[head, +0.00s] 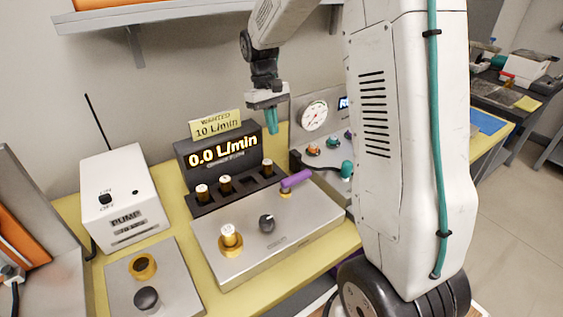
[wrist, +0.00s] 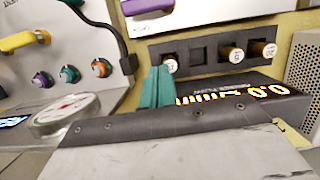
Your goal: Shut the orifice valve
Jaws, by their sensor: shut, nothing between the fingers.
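No readable label names the orifice valve. A purple lever handle (head: 297,178) sits at the back right of the steel panel (head: 300,225), on a brass fitting. A yellow lever handle (wrist: 25,40) is on the gauge panel in the wrist view; my arm hides it in the head view. My gripper (head: 272,122) is shut and empty, its teal fingers pointing down above the display's right side, above and apart from the purple lever. In the wrist view the fingers (wrist: 157,88) overlap the edge of the black rack (wrist: 197,70).
The black display (head: 222,150) reads 0.0 L/min, under a yellow sign (head: 215,125) reading 10 L/min. The rack holds three white-capped brass pieces and one empty slot. A white pump box (head: 122,200) is left.

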